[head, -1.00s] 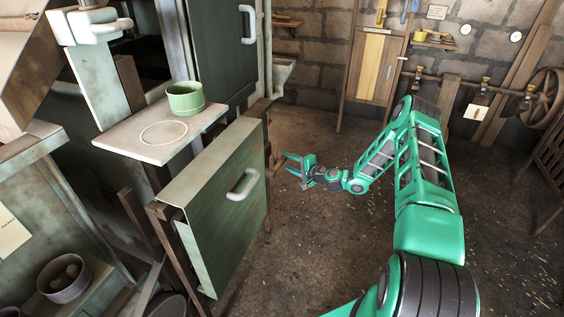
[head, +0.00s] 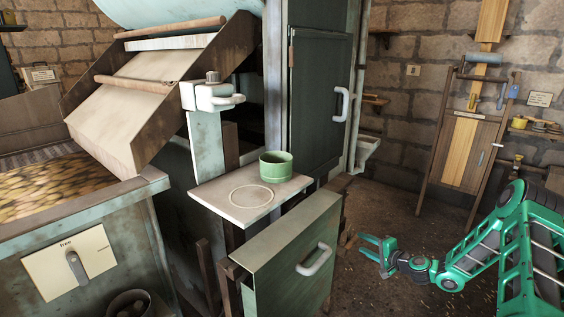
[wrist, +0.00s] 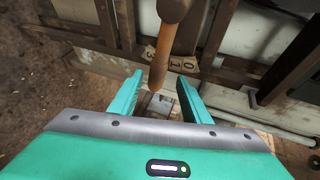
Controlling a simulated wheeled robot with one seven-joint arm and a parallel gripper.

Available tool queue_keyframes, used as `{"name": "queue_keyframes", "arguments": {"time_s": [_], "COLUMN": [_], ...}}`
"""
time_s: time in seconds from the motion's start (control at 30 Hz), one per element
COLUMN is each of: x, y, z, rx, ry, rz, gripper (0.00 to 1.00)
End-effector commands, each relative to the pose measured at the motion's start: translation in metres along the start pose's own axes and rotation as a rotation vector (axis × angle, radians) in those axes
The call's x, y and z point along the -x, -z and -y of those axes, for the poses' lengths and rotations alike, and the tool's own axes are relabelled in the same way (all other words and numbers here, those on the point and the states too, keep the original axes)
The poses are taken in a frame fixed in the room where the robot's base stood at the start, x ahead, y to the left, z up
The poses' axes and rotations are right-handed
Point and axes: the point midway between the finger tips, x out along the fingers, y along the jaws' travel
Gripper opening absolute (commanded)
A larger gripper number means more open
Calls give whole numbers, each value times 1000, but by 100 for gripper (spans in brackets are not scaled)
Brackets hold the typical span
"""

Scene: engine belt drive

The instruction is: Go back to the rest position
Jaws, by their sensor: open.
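My gripper (head: 373,249) is at the right in the head view, low over the floor and just right of the green door panel (head: 285,262) with a white handle. In the wrist view its two green fingers (wrist: 160,99) stand apart. A wooden rod, perhaps a handle (wrist: 165,50), hangs down in front of the fingers from the top of that view. I cannot tell how far it is from them. Small number tiles (wrist: 175,62) show behind it. Nothing is seen held between the fingers.
A green cup (head: 276,165) stands on a pale shelf (head: 225,205) beside a drawn ring. A tall dark green cabinet (head: 318,95) stands behind. A machine with a sloped chute (head: 140,90) fills the left. A wooden rack (head: 465,150) leans on the stone wall. Floor (head: 390,205) is open around my gripper.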

Motion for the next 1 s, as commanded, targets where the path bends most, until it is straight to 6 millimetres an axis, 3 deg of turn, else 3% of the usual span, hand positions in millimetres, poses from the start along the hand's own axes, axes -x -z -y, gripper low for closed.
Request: {"name": "queue_keyframes", "arguments": {"time_s": [0.1,0.27,0.47,0.77,1.0], "x": [11,37,80,167,251], "y": [-15,-32,-48,-60,-71], "z": [20,37,56,86,112], "rx": [116,263,419,591,666], "ry": [-76,-201,-363,-613,-802], "rz": [76,171,265,350,380], "gripper": [43,43,43,43,43]}}
